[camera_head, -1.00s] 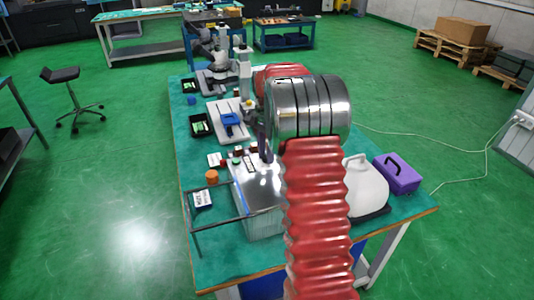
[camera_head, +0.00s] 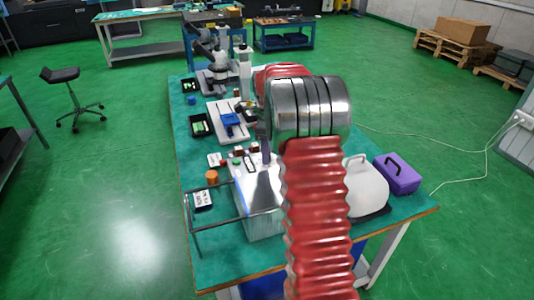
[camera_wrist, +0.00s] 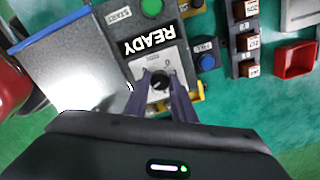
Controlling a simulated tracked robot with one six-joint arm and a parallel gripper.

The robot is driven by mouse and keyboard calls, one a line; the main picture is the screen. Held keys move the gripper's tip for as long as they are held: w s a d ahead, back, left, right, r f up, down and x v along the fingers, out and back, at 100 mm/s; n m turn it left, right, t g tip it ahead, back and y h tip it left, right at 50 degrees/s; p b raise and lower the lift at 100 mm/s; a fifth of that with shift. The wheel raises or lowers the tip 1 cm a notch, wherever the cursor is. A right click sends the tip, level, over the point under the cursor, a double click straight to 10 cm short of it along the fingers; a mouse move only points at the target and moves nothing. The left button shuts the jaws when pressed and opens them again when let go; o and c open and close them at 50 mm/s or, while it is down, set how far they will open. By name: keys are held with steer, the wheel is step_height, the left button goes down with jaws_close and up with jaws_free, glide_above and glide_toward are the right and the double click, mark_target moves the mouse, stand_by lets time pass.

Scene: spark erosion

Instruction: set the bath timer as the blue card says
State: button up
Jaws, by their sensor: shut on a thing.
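The bath timer knob (camera_wrist: 160,79) is a small black dial on a pale scale plate, seen in the wrist view. My gripper (camera_wrist: 160,88) has its two dark fingers on either side of the knob, shut on it. The scale shows a 0; the other marks and the knob's exact setting are too small or covered to read. A black display reading READY (camera_wrist: 151,40) sits beside the scale. In the head view the arm hides most of the knob area. A white card with dark print (camera_head: 202,199) lies left of the metal bath (camera_head: 262,205); its text is unclear, and I cannot identify a blue card.
Brown-topped blocks (camera_wrist: 249,41) and a red tray (camera_wrist: 296,60) lie beyond. A thin dark frame (camera_head: 192,232) stands left of the bath; a purple case (camera_head: 400,176) stands at right.

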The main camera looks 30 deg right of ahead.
steer(key=m, duration=0.6)
steer(key=shift+s+d+m, duration=0.1)
steer(key=shift+d+m, duration=0.1)
steer(key=shift+m, duration=0.1)
steer(key=m, duration=0.5)
steer(key=shift+m, duration=0.4)
steer(key=o, duration=1.1)
steer(key=shift+a, duration=0.15)
steer(key=shift+c, duration=0.2)
steer(key=shift+r, duration=0.15)
step_height(320, 180, up, 14)
steer(key=shift+f, duration=0.25)
